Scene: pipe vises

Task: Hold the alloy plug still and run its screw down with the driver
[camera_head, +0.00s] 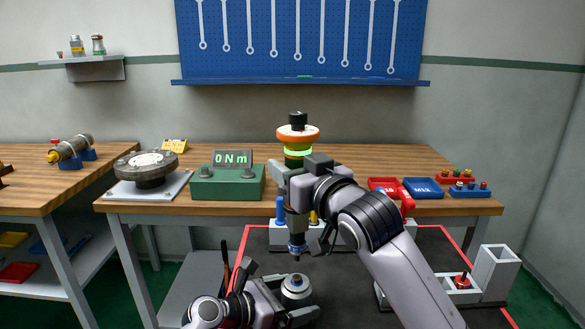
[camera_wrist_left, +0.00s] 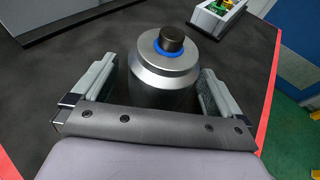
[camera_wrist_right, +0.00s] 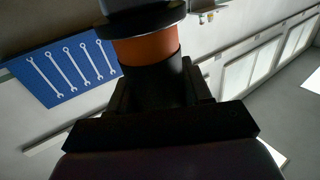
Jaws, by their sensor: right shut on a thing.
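The alloy plug (camera_head: 296,292) is a silver cylinder standing upright on the dark mat. In the left wrist view the plug (camera_wrist_left: 165,75) has a dark screw head (camera_wrist_left: 171,39) with a blue ring sticking up from its top. My left gripper (camera_head: 291,302) is low, its fingers on either side of the plug; it looks open, with a small gap on the left side. My right gripper (camera_head: 293,178) is shut on the driver (camera_head: 298,134), which has a black cap, an orange collar and a green lit ring. The driver hangs upright, its tip (camera_head: 297,246) above the plug and apart from it.
A wooden bench (camera_head: 395,160) holds a green torque display (camera_head: 228,180) reading 0 Nm, a round dark fixture (camera_head: 147,168), and red and blue bins (camera_head: 423,187). A white holder (camera_head: 494,270) stands at the mat's right. The red-edged mat (camera_head: 345,275) has bare room around the plug.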

